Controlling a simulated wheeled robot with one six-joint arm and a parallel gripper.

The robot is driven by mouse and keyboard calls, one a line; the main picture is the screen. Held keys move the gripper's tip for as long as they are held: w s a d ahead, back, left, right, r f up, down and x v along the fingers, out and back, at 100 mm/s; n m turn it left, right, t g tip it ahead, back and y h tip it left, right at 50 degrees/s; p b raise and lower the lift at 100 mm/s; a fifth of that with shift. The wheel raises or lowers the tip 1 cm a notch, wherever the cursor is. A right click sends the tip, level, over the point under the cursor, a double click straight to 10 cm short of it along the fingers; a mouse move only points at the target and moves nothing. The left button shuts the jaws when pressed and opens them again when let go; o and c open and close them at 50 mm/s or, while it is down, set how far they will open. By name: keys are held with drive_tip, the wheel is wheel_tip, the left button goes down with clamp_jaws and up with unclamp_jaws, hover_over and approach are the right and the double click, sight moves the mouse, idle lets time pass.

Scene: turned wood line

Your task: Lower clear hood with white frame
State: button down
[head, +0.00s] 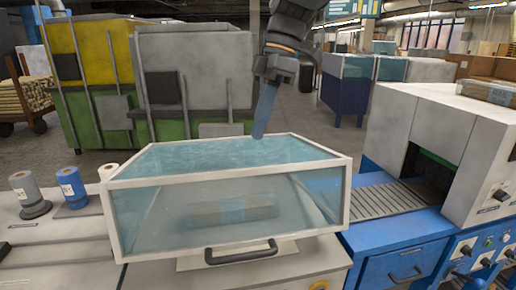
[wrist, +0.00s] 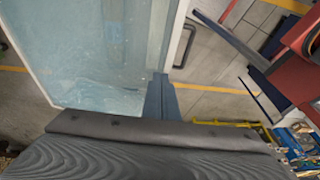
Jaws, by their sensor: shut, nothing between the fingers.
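The clear hood with a white frame (head: 228,180) is down over the bench in the head view, its lower front edge at about bench level. I cannot tell whether it rests fully all round. A dark handle (head: 240,252) is on its front; it also shows in the wrist view (wrist: 183,45). A wrapped pack (head: 232,208) shows dimly through the panels. My gripper (head: 259,136) points down at the hood's rear top edge, its blue fingers shut and empty. Contact is unclear. In the wrist view, the fingers (wrist: 161,98) overlap the hood's edge (wrist: 100,50).
Grey and blue spools (head: 72,187) stand left of the hood. A roller conveyor (head: 377,200) leads right into a grey machine (head: 430,130). Tall yellow and green panels (head: 95,55) stand behind. Grey floor (head: 300,120) is open behind the hood.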

sight(253, 170)
drive_tip(key=x, duration=0.2)
drive_tip(key=d+p+x, duration=0.1)
drive_tip(key=x, duration=0.1)
drive_tip(key=p+x, duration=0.1)
drive_tip(key=x, duration=0.1)
drive_tip(key=shift+s+f, duration=0.25)
drive_tip(key=shift+f, duration=0.15)
